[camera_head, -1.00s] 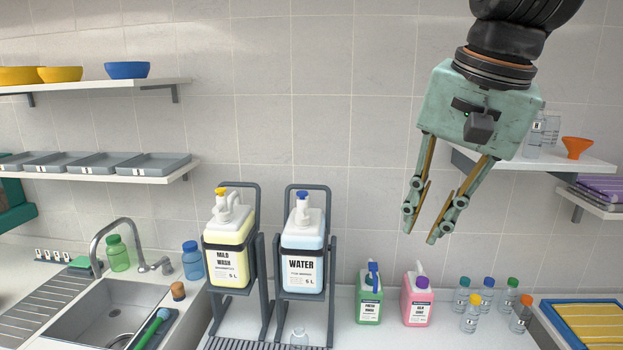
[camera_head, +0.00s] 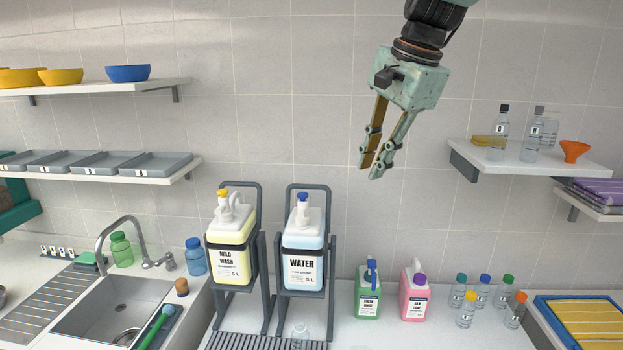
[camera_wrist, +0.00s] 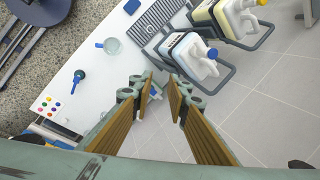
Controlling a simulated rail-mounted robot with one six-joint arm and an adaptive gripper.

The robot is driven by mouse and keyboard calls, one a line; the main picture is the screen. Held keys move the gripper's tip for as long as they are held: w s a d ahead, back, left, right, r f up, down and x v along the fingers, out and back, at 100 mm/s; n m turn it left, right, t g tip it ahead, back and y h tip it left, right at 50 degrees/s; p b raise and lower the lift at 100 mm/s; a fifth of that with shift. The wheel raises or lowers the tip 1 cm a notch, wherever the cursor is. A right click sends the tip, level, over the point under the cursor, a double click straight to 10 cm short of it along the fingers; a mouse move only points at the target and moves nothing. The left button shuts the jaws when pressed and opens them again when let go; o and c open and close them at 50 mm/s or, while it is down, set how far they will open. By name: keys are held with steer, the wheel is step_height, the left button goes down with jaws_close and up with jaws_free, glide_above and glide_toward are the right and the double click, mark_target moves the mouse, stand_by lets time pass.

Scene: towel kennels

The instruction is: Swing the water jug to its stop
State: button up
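The water jug (camera_head: 303,258) is a white and pale blue container with a blue cap and a WATER label. It sits upright in a dark grey tilting frame (camera_head: 328,190) on the counter. In the wrist view the water jug (camera_wrist: 184,62) shows just beyond the fingers, beside the mild wash jug. My gripper (camera_head: 371,172) is in the air above and to the right of the water jug, apart from it. Its fingers point down and are parted, with nothing between them; the wrist view shows the open gap of the gripper (camera_wrist: 160,88) too.
The yellow mild wash jug (camera_head: 231,250) stands in its own frame just left. A clear vessel (camera_head: 300,330) is in front of the water jug's frame, on the drain grille (camera_head: 262,343). Green (camera_head: 369,298) and pink (camera_head: 414,298) bottles stand to the right. The right shelf (camera_head: 530,168) holds bottles and a funnel.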

steer(key=w+a+m+p, duration=0.3)
steer(key=w+a+m, duration=0.15)
steer(key=w, duration=1.05)
steer(key=m+y+p, duration=0.2)
steer(key=m+p, duration=0.1)
steer(key=p, duration=0.1)
glide_above(311, 186)
steer(key=s+d, duration=0.3)
steer(key=d, duration=0.2)
step_height(311, 186, down, 4)
steer(key=shift+w+d+g, duration=0.1)
steer(key=shift+w+g, duration=0.1)
steer(key=shift+g, duration=0.1)
steer(key=shift+f, duration=0.15)
steer(key=shift+p+x, duration=0.35)
steer(key=shift+x, duration=6.5)
steer(key=shift+d, duration=0.1)
steer(key=shift+c, duration=0.3)
jaws_close()
